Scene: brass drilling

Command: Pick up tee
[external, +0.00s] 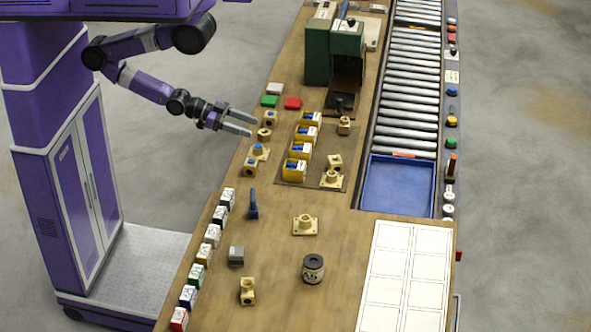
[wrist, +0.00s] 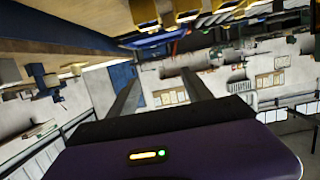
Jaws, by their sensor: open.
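Several tan brass fittings lie on the wooden bench, and which one is the tee is not certain. Tee-like ones are a fitting (external: 270,118) just right of my gripper, one (external: 250,168) below it, one (external: 344,125) right of the yellow bins, and one (external: 248,290) at the near end. My gripper (external: 252,125) is open and empty at the bench's left edge, its fingers pointing right. In the wrist view my gripper (wrist: 161,76) shows spread fingers with nothing between them.
Yellow bins (external: 299,150) with blue contents stand mid-bench. A green machine (external: 330,50) is at the back. A roller conveyor (external: 408,80) and blue tray (external: 398,185) lie right. Small labelled boxes (external: 213,235) line the left edge. A dark can (external: 313,268) stands nearer.

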